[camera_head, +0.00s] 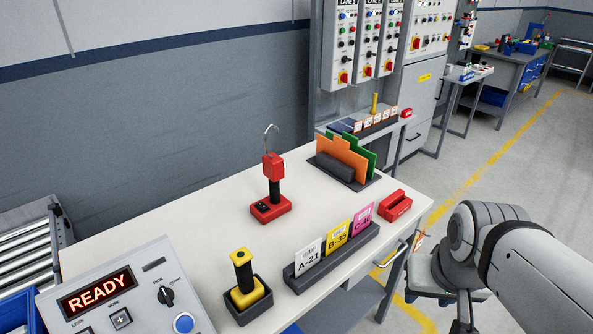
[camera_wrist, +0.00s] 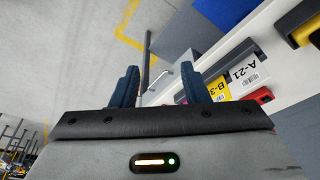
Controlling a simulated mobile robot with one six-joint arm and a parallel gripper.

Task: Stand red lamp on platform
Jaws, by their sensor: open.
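The red lamp (camera_head: 271,188) stands upright on the white worktable (camera_head: 190,205) in the head view. It has a red base, a black grip, a red head and a metal hook on top. No separate surface is clearly recognisable as the platform. My gripper (camera_wrist: 160,88) is open in the wrist view, with two dark blue fingers wide apart and nothing held between them. It is off the table's right side, away from the lamp.
A card rack (camera_head: 331,259) with labelled cards stands at the table's front, beside a yellow lamp (camera_head: 245,281) in a dark holder. A red box (camera_head: 395,205) and a folder holder (camera_head: 346,160) are to the right. A READY panel (camera_head: 125,292) is at front left.

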